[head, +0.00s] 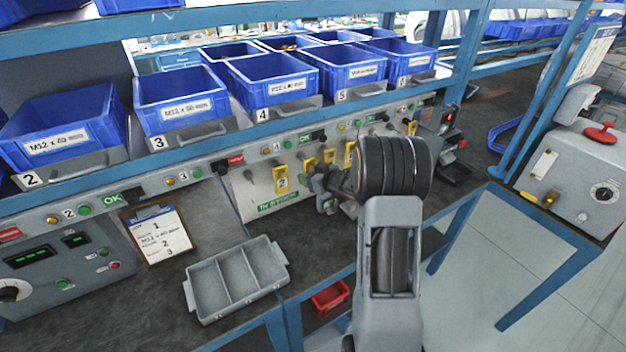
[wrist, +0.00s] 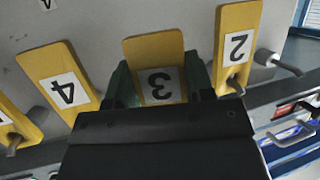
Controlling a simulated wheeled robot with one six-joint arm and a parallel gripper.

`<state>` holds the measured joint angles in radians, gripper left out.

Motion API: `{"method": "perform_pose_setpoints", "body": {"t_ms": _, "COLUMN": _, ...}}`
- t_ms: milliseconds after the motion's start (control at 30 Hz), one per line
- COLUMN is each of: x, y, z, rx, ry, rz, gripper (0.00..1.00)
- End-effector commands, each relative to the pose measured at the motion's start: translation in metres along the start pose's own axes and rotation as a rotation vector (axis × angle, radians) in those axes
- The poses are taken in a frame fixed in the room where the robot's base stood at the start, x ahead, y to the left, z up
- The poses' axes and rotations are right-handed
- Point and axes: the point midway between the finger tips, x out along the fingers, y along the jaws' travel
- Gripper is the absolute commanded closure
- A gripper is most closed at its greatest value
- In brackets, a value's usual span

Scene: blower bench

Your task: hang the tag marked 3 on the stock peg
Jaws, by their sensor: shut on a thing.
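The yellow tag marked 3 (wrist: 153,45) is between the two dark green fingers of my gripper (wrist: 160,80) in the wrist view, its number upside down there. My gripper is shut on it. The black gripper body hides its lower part, so I cannot tell if it is still on a peg. In the head view my gripper (head: 325,188) is at the grey board, just right of the hanging tag marked 2 (head: 282,181). An empty peg (wrist: 275,62) sticks out beyond tag 2 in the wrist view; an empty peg (head: 248,175) also shows left of tag 2 in the head view.
Tag 2 (wrist: 236,45) and the tag marked 4 (wrist: 60,80) flank my gripper closely. A green label (head: 278,203) sits low on the board. A grey divided tray (head: 237,280) and a clipboard (head: 157,234) are on the bench. Blue bins (head: 272,90) stand above.

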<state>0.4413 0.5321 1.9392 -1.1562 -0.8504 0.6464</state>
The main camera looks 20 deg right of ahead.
Motion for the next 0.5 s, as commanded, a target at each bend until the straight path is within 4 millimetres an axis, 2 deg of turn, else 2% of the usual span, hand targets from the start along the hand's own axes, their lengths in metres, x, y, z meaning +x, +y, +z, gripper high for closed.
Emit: {"method": "perform_pose_setpoints", "body": {"t_ms": 500, "x": 0.020, "y": 0.005, "z": -0.003, "rx": 0.001, "ry": 0.000, "rz": 0.000, "gripper": 0.75}}
